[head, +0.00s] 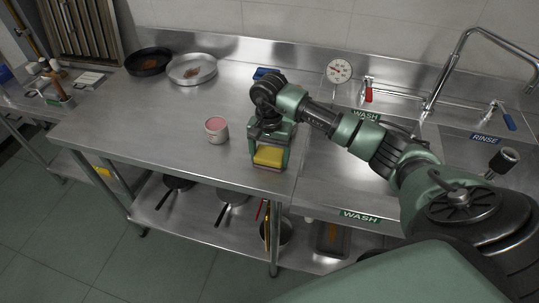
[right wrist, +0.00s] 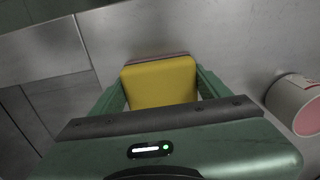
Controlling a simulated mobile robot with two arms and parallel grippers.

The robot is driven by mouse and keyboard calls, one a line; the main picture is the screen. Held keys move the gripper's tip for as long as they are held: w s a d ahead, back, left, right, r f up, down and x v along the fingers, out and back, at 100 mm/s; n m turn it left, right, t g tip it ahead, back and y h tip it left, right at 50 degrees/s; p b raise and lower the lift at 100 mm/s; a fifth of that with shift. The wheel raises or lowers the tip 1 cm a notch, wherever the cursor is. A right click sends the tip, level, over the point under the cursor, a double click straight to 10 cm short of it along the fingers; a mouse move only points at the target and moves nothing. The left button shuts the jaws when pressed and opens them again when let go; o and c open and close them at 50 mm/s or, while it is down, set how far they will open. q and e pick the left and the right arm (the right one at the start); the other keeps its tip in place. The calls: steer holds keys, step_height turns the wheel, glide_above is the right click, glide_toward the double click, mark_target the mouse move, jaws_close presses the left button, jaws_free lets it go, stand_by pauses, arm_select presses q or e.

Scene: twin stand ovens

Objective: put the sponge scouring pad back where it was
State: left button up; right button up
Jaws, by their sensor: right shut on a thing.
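The sponge scouring pad (head: 268,156) is a yellow block with a thin brownish layer on one face. My right gripper (head: 269,158) is shut on it at the right end of the steel table (head: 150,130), near the front edge. In the right wrist view the sponge (right wrist: 160,82) sits between the two green fingers of the right gripper (right wrist: 160,88). I cannot tell whether the sponge touches the table top. My left gripper is in neither view.
A white can with a pink top (head: 216,130) stands left of the right gripper. A dark pan (head: 149,62) and a silver pan (head: 192,69) lie at the back left. A steel sink unit with a tap (head: 440,85) is on the right. The table's middle is clear.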

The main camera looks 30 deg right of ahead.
mark_target(270, 154)
steer(key=o, duration=1.4)
steer(key=shift+f, duration=0.1)
steer(key=shift+o, duration=0.2)
steer(key=shift+r, duration=0.25)
steer(key=shift+w+r, duration=0.1)
steer(key=shift+r, duration=0.15)
step_height(270, 154, up, 11)
steer(key=b, duration=0.3)
steer(key=shift+r, duration=0.2)
